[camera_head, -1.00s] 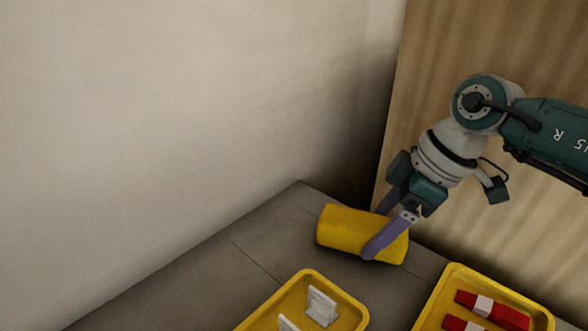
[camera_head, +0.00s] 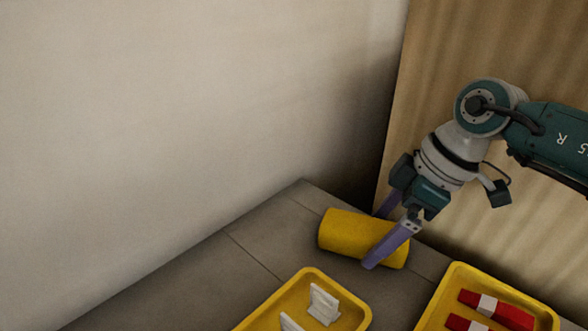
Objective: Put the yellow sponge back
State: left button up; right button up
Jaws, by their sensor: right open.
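The yellow sponge (camera_head: 350,234) lies on the grey tiled surface (camera_head: 215,265) near the back corner. My right gripper (camera_head: 376,240) is open, its purple fingers on either side of the right part of the sponge. The near finger hides a strip of the sponge, and the far finger is partly hidden behind it. I cannot tell whether either finger touches it. My left gripper is not in view.
A yellow tray (camera_head: 264,318) with white clips (camera_head: 323,304) stands in front of the sponge. Another yellow tray (camera_head: 446,291) with red-and-white pieces (camera_head: 497,309) stands at the lower right. A pale wall and a wooden panel (camera_head: 500,50) close off the back. The tiles at left are clear.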

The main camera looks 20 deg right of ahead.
jog(key=p+v, duration=0.7)
jog(key=v, duration=0.4)
jog(key=w+a+r+n+t+y, duration=0.35)
jog(key=a+r+y, duration=0.2)
jog(key=a, duration=0.55)
jog(key=w+r+m+t+h, duration=0.25)
jog(key=r+m+t, duration=0.25)
jog(key=r+t, duration=0.8)
jog(key=s+d+f+m+g+h, duration=0.5)
jog(key=d+f+m+g+h, duration=0.1)
jog(key=d+m+h, duration=0.3)
jog(key=s+a+f+n+g+y, duration=0.1)
jog(key=s+a+f+g, duration=0.3)
jog(key=s, duration=0.5)
jog(key=s+a+f+n+g+y, duration=0.2)
jog(key=s+a+f+g, duration=0.3)
jog(key=s+f+g, duration=0.1)
jog(key=s+f, duration=0.1)
jog(key=s, duration=0.1)
jog(key=shift+s+a, duration=0.2)
jog(key=shift+s, duration=0.15)
